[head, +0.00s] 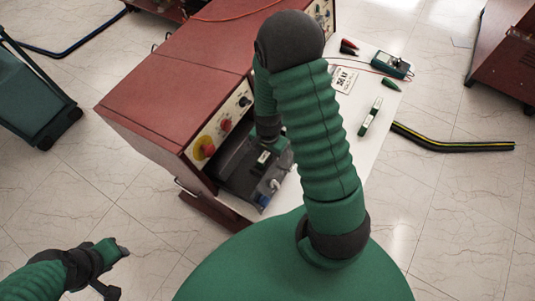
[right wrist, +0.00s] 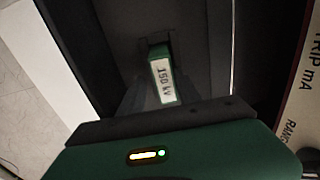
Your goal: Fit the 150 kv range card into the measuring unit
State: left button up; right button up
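The measuring unit (head: 238,180) is a dark grey box at the front of the red cabinet, below its control panel. My right gripper (head: 272,150) is down at this unit, partly hidden by my right arm in the head view. In the right wrist view, the 150 kv range card (right wrist: 163,80), green with a white label, lies in line with the gripper, its far end at a dark recess. Whether the fingers grip it, and how deep it sits, I cannot tell. My left gripper (head: 120,250) is low at the left, over the floor, away from everything.
The red cabinet (head: 175,85) carries a panel with a yellow-red knob (head: 205,148). On the white tabletop (head: 385,105) lie another green card (head: 370,117), a white printed tag (head: 343,79), a meter (head: 392,65) and leads. A black-yellow cable cover (head: 455,145) lies on the floor.

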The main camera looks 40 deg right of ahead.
aim_at(265, 155)
jog(key=shift+a, duration=0.45)
jog(key=shift+w+a+r, duration=0.1)
jog(key=shift+a+r, duration=0.1)
jog(key=shift+a, duration=0.25)
jog(key=shift+w+a+r, duration=0.1)
jog(key=shift+a+r, duration=0.05)
jog(key=shift+a, duration=0.25)
jog(key=shift+r, duration=0.35)
jog(key=r, duration=0.2)
jog(key=d+r, duration=0.1)
jog(key=r, duration=0.2)
jog(key=shift+w+d+r+p, duration=0.1)
jog(key=shift+d+r+p, duration=0.15)
jog(key=shift+r+p, duration=0.05)
pick_arm(q)
jog(key=shift+w+a+r, duration=0.2)
jog(key=shift+a, duration=0.6)
pick_arm(e)
jog(key=s+a+r+n+t, duration=0.1)
jog(key=a+r+n+t, duration=0.1)
jog(key=a+r+n, duration=0.7)
jog(key=a+n, duration=0.2)
jog(key=n, duration=0.3)
jog(key=shift+s+a+r+n+t, duration=0.2)
jog(key=shift+s+n+t, duration=0.1)
jog(key=shift+n, duration=0.1)
